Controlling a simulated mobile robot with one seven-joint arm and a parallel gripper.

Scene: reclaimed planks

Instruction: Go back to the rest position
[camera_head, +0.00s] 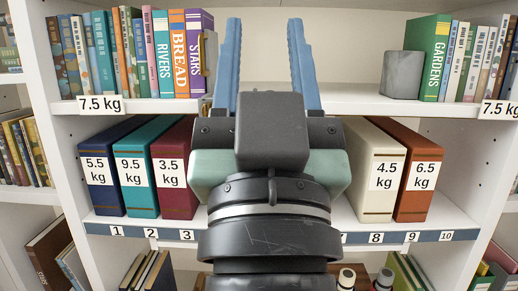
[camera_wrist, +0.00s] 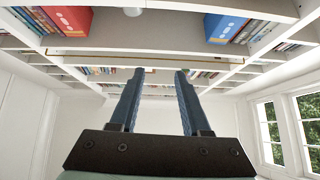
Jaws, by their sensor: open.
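My gripper (camera_head: 262,35) is raised in front of the bookcase, in the middle of the head view. Its two blue fingers point up and stand apart, with nothing seen between them. It also shows in the wrist view (camera_wrist: 155,80), open and empty below the undersides of shelves. My wrist and gripper body hide the middle of the numbered shelf and part of the shelf above.
The upper shelf (camera_head: 365,103) carries books, including "STARS" (camera_head: 201,50) and "GARDENS" (camera_head: 428,55), and a grey block (camera_head: 402,75). Below stand weight-labelled binders, such as 3.5 kg (camera_head: 173,165) and 4.5 kg (camera_head: 376,180). Windows (camera_wrist: 290,130) are at right in the wrist view.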

